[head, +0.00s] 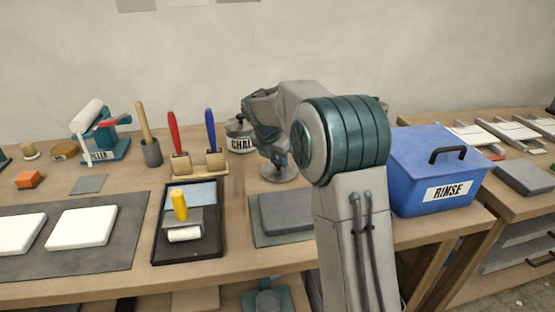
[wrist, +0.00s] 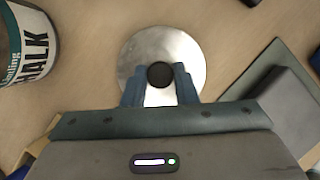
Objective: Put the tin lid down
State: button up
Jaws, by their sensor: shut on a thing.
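The tin lid is a round, shiny metal disc (wrist: 135,50) with a dark knob in its middle. My gripper (wrist: 159,80) is shut on the knob, one blue finger on each side, in the wrist view. In the head view the lid (head: 278,174) shows below my gripper, flat and level, at or just above the bench top; I cannot tell whether it touches. My arm hides most of the gripper there. The chalk tin (head: 239,143) stands behind and left of the lid; it also shows at the upper left of the wrist view (wrist: 27,45).
A grey slab (head: 286,213) on a green mat lies just in front of the lid. A rack with red and blue handled tools (head: 205,165) stands to its left. A black ink tray (head: 160,240) lies front left. A blue rinse box (head: 430,170) stands to the right.

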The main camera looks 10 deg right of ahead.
jog(key=o, duration=1)
jog(key=shift+f, duration=0.1)
jog(key=p+v, duration=0.2)
jog(key=v, duration=1)
jog(key=s+d+f+m+y, duration=0.1)
jog(key=s+f+m, duration=0.2)
jog(key=s+m, duration=0.6)
jog(key=s+d+f+m+y, duration=0.1)
jog(key=s+f+m, duration=0.2)
jog(key=s+m, duration=0.6)
jog(key=s+d+f+m+g+y, duration=0.1)
jog(key=s+f+m, duration=0.2)
jog(key=s+m, duration=0.6)
jog(key=shift+s+f, duration=0.2)
jog(key=shift+s, duration=2.8)
